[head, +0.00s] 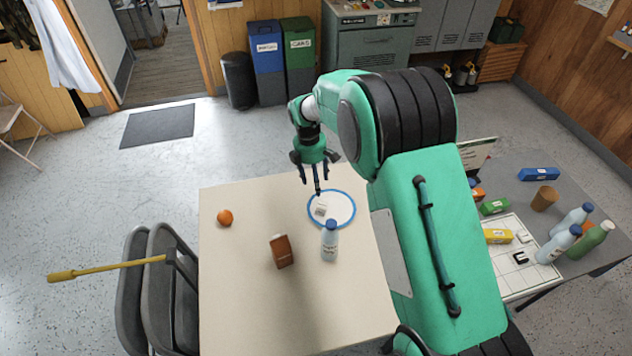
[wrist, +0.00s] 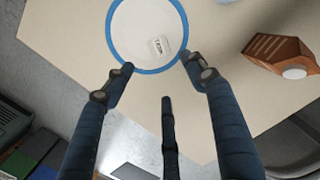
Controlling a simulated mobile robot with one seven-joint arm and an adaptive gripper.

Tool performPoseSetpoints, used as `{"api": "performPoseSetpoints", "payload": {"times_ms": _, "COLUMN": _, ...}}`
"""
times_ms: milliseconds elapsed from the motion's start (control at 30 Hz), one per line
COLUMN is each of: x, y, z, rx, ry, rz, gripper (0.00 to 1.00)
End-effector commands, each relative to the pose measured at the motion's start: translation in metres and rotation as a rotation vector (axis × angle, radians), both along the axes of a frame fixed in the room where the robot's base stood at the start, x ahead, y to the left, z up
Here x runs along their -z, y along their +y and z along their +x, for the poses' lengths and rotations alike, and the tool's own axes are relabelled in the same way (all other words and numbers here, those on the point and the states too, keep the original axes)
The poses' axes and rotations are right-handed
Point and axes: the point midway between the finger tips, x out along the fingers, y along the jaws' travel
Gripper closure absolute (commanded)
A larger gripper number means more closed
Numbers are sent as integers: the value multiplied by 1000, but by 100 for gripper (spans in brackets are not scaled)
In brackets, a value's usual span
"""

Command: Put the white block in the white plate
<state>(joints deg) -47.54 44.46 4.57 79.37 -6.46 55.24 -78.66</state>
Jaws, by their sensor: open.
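The white plate (head: 343,209) with a blue rim lies on the cream table; it also shows at the top of the wrist view (wrist: 130,32). The white block (head: 320,209), with dark lettering on it, lies inside the plate, toward its left side in the head view. In the wrist view the block (wrist: 158,46) sits within the blue rim, near its edge.
A brown carton (head: 281,251) and an orange (head: 225,218) are on the cream table (head: 235,290). A grey table (head: 520,190) at right holds bottles, boxes and a cup. Folding chairs (head: 165,290) stand at left.

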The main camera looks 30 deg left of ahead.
Motion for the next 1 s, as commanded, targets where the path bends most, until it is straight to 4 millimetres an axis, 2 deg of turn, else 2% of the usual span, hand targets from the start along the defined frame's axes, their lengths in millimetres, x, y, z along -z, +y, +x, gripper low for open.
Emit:
{"api": "performPoseSetpoints", "payload": {"times_ms": 733, "x": -1, "y": -1, "z": 1, "rx": 3, "ry": -1, "rz": 1, "gripper": 44}}
{"api": "performPoseSetpoints", "payload": {"times_ms": 867, "x": -10, "y": -7, "z": 4, "rx": 22, "ry": -6, "rz": 6, "gripper": 44}}
{"api": "performPoseSetpoints", "payload": {"times_ms": 1000, "x": -33, "y": -25, "z": 12, "rx": 79, "ry": -17, "rz": 20, "gripper": 44}}
